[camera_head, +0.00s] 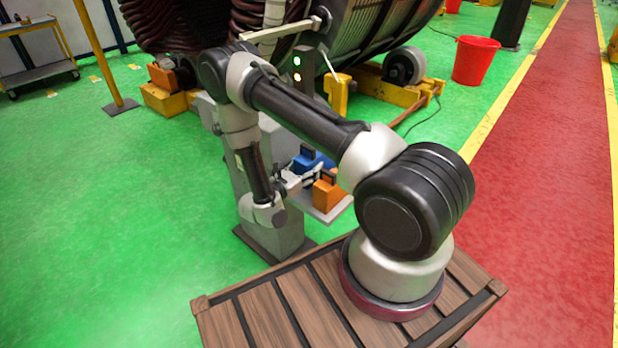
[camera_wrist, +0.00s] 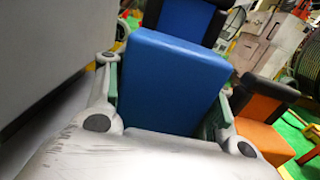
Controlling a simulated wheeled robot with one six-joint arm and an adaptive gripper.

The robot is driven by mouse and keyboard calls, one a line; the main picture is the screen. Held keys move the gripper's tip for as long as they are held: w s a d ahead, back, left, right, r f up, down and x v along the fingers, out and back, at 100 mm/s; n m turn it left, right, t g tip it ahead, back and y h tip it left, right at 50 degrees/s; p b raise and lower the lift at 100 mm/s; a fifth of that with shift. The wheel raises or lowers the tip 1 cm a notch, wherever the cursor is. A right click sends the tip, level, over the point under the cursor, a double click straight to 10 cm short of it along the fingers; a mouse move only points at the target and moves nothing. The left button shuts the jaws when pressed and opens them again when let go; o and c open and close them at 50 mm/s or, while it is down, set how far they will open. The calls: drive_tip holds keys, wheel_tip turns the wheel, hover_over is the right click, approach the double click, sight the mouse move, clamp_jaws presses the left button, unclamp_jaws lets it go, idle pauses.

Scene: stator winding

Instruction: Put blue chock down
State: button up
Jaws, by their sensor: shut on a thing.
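The blue chock (camera_wrist: 172,78) fills the middle of the wrist view, between the two fingers of my gripper (camera_wrist: 163,97). The gripper is shut on it, with one finger along each side. A further blue part with a dark top (camera_wrist: 190,18) shows just behind the near blue face. In the head view the blue chock (camera_head: 318,160) is partly hidden by my gripper (camera_head: 297,181), at the grey stand beside the orange chock. I cannot tell whether its underside touches the shelf.
An orange chock (camera_head: 327,194) sits on the grey shelf (camera_head: 332,213), close to the right of the blue one; it also shows in the wrist view (camera_wrist: 262,112). A large grey surface (camera_wrist: 50,60) rises at the left of the wrist view. The large stator (camera_head: 375,25) stands behind.

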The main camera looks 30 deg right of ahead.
drive_tip(key=shift+f, duration=2.15)
drive_tip(key=o, duration=0.7)
drive_tip(key=shift+f, duration=0.15)
drive_tip(key=shift+o, duration=1)
